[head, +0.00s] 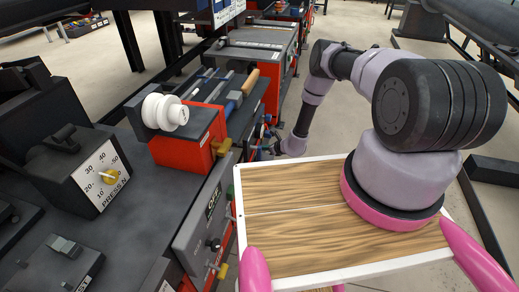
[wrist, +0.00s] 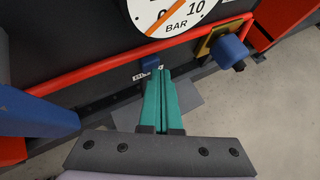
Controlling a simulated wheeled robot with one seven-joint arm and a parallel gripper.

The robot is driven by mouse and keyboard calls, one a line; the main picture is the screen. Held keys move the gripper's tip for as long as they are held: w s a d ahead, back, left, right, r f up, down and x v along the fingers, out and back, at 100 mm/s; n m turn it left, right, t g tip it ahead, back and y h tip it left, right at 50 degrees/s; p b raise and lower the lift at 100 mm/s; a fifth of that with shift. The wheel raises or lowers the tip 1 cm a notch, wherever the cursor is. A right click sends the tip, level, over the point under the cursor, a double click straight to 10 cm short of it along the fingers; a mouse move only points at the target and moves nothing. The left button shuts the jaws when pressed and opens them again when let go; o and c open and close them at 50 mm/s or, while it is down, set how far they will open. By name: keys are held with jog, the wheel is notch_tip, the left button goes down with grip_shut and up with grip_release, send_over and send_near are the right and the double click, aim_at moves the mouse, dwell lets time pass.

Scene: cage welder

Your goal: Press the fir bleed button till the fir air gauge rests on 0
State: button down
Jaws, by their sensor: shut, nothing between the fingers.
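In the wrist view, a round white gauge (wrist: 172,26) marked BAR is cut off by the top edge. Its orange needle slants across the face near the 0, with a 10 to the right. I cannot tell which end is the tip or the exact reading. Below the gauge is a small dark blue button (wrist: 150,63) with a partly hidden white label. My gripper (wrist: 160,76) has green fingers shut together and empty, with their tips at the label and button. I cannot tell if they touch it. In the head view my fingers are hidden beside the bench.
A red rail (wrist: 90,75) runs below the gauge. A blue knob (wrist: 231,51) on a brass plate sits right, and a blue block (wrist: 40,116) left. In the head view, a grey bench (head: 130,225) carries a press dial (head: 102,175).

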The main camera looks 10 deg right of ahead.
jog(key=shift+s+d, duration=0.35)
jog(key=shift+d, duration=0.45)
jog(key=shift+d, duration=0.1)
jog(key=d, duration=0.1)
jog(key=s+d, duration=0.1)
jog(key=d, duration=0.1)
jog(key=s+d, duration=0.1)
jog(key=shift+d, duration=0.25)
jog(key=shift+r, duration=0.1)
dwell(0.6)
